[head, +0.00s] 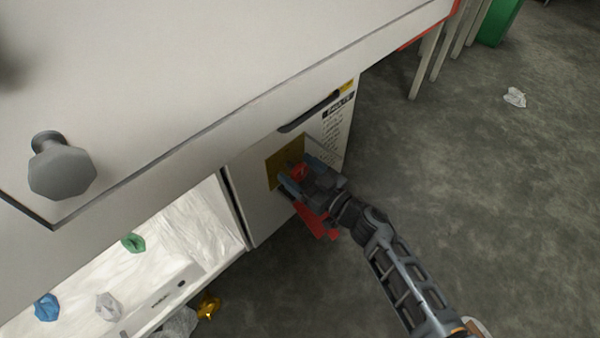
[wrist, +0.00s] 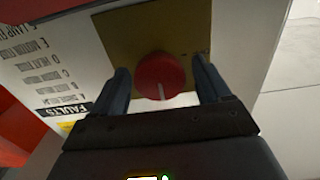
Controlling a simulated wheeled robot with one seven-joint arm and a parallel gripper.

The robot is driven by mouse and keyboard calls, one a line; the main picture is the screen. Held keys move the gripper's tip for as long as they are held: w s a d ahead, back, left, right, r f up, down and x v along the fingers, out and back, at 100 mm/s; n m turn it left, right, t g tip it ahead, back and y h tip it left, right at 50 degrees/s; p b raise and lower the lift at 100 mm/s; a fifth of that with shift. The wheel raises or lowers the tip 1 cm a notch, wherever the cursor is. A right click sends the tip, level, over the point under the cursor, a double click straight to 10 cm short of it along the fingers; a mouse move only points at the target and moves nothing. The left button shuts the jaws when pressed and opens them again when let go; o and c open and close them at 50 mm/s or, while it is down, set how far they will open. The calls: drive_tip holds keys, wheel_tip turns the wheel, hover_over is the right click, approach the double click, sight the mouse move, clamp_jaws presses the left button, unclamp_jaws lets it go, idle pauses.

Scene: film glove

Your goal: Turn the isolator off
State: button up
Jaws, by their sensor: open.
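The isolator is a round red knob (wrist: 160,76) with a pale pointer line, on a yellow-brown plate (wrist: 189,28) on the cabinet's side. In the wrist view the line points down toward my gripper's base. The plate (head: 272,174) and part of the red knob (head: 299,171) also show in the head view. My gripper (head: 290,179) is at the plate. In the wrist view my gripper's (wrist: 161,82) two blue-grey fingers stand open, one on each side of the knob, with a gap visible on both sides. The fingertips overlap the plate in the picture; I cannot tell whether they touch it.
A dark handle (head: 308,112) juts out above the plate. A printed faults label (wrist: 64,109) is beside it. A lit opening (head: 205,225) with crumpled coloured pieces lies left. A grey knob (head: 62,167) stands on the upper panel. The floor (head: 480,200) at right is mostly clear.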

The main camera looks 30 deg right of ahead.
drive_tip(key=c, duration=1)
drive_tip(key=shift+n, duration=0.4)
drive_tip(key=n+p, duration=0.1)
drive_tip(key=n, duration=0.2)
drive_tip(key=shift+a, duration=0.1)
drive_tip(key=n, duration=0.5)
drive_tip(key=shift+a+f, duration=0.1)
drive_tip(key=n, duration=0.4)
drive_tip(key=shift+f+n+b, duration=0.15)
drive_tip(key=shift+n+b, duration=0.2)
drive_tip(key=shift+n, duration=0.05)
drive_tip(key=n+b, duration=0.1)
drive_tip(key=n, duration=0.3)
drive_tip(key=shift+s+a, duration=0.1)
drive_tip(key=shift+n, duration=0.3)
